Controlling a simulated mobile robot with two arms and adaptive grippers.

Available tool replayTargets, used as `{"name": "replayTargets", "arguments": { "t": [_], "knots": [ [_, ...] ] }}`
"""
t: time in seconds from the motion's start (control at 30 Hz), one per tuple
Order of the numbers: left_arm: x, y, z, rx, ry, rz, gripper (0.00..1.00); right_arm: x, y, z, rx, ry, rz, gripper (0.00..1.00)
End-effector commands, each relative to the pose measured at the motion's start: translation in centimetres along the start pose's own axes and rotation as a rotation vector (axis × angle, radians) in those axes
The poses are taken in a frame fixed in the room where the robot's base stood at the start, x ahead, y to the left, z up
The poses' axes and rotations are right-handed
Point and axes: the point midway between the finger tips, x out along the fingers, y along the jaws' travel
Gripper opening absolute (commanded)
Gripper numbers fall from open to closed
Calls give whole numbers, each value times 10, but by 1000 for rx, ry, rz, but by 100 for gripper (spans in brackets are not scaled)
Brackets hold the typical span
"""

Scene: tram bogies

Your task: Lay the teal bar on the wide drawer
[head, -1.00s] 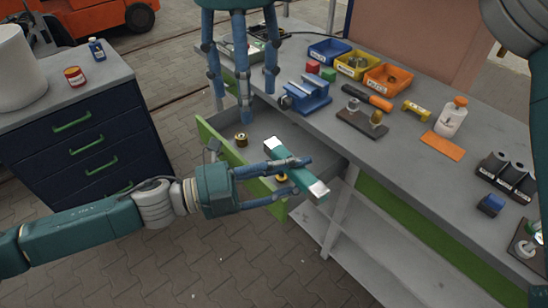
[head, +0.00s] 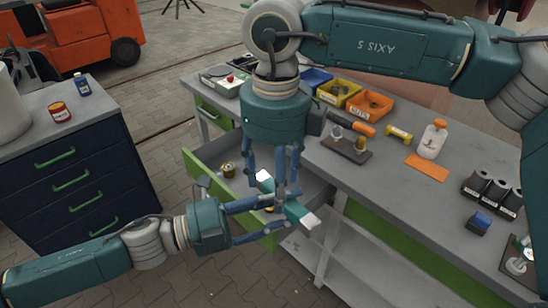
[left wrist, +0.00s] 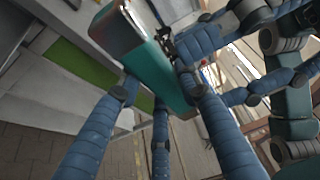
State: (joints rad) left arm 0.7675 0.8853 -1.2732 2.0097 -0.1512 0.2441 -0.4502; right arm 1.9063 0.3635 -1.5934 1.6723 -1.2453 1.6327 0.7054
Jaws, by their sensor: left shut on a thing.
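The teal bar (head: 299,211) with pale metal ends is held above the open drawer (head: 193,163), which has a green front and grey inside. My left gripper (head: 288,208) is shut on the bar from the left. In the left wrist view the bar (left wrist: 157,72) lies between its blue fingers. My right gripper (head: 274,190) points down from above, its fingers close around the bar's far half. I cannot tell whether they touch or grip it. They partly hide the bar and the drawer's inside.
A brass-coloured part (head: 228,170) sits in the drawer. The grey workbench (head: 385,195) carries bins, an orange-handled tool, a bottle (head: 432,140) and black rolls. A navy drawer cabinet (head: 85,175) stands left, with paved floor between.

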Motion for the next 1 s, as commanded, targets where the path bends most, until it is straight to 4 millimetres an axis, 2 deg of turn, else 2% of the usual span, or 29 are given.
{"name": "replayTargets", "arguments": {
  "t": [0.2, 0.57, 0.6, 0.83, 0.87, 0.9, 0.93, 0.97, 1.0],
  "knots": [
    [0, -1, 0, 1, 1, -1, 3, 25, 0, 0, 1, 1, 0, 57],
    [0, -1, 0, 1, 1, -1, 3, 31, 0, 0, 1, -1, 0, 57],
    [0, -1, 0, 1, 1, -1, 3, 31, 0, 0, 1, -1, 0, 55],
    [0, -1, 0, 1, 0, -1, 3, 31, 1, 0, -1, -1, 2, 10],
    [0, -1, 0, 1, 0, -1, 3, 30, 1, 0, -1, -1, 3, 4],
    [0, -1, 0, 1, 0, -1, 3, 30, 2, 0, -2, -1, 5, 4],
    [0, -1, 0, 1, 0, -1, 37, 30, 2, 0, -3, -2, 6, 4],
    [0, -1, 0, 1, 0, -1, 43, 30, 3, 0, -3, -3, 7, 0],
    [0, -1, 0, 1, 0, -1, 51, 30, 3, 0, -4, -2, 6, 0]
  ]
}}
